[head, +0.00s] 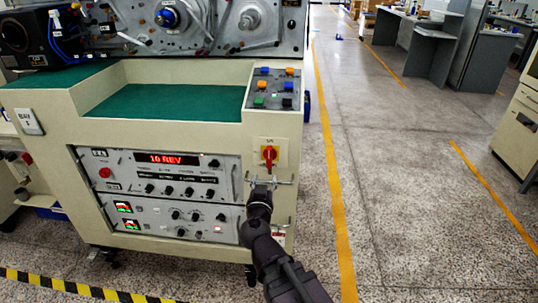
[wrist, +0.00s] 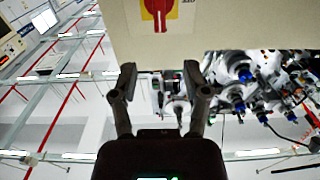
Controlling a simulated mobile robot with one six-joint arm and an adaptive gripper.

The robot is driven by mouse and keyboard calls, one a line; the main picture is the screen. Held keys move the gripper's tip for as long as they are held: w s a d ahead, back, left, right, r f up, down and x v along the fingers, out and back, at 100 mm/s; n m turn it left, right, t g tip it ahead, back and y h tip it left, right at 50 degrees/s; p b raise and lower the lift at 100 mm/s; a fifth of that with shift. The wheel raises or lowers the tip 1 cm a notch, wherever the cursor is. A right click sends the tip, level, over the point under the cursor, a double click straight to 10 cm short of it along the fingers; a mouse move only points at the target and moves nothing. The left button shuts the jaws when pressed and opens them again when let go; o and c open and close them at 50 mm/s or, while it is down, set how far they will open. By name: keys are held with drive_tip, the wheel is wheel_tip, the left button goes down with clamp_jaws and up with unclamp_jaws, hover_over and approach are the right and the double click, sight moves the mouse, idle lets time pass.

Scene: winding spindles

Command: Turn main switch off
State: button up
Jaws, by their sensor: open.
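The main switch (head: 269,154) is a red rotary handle on a yellow plate, on the cream front panel of the winding machine. Its handle looks upright in the head view. In the wrist view the main switch (wrist: 159,12) shows at the top edge, partly cut off. My gripper (head: 269,182) is just below the switch in the head view, with its fingers spread. In the wrist view my gripper (wrist: 165,80) is open and empty, and the switch lies beyond the fingertips, not between them. I cannot tell the exact distance.
Left of the switch are control panels with a red display (head: 167,158) and several knobs. Above it is a sloped panel of coloured buttons (head: 274,88). The spindles (head: 168,18) are at the top. The floor (head: 400,180) to the right is clear.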

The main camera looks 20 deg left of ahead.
sight(269, 155)
drive_tip(key=x, duration=1.3)
drive_tip(key=shift+w, duration=0.4)
clamp_jaws()
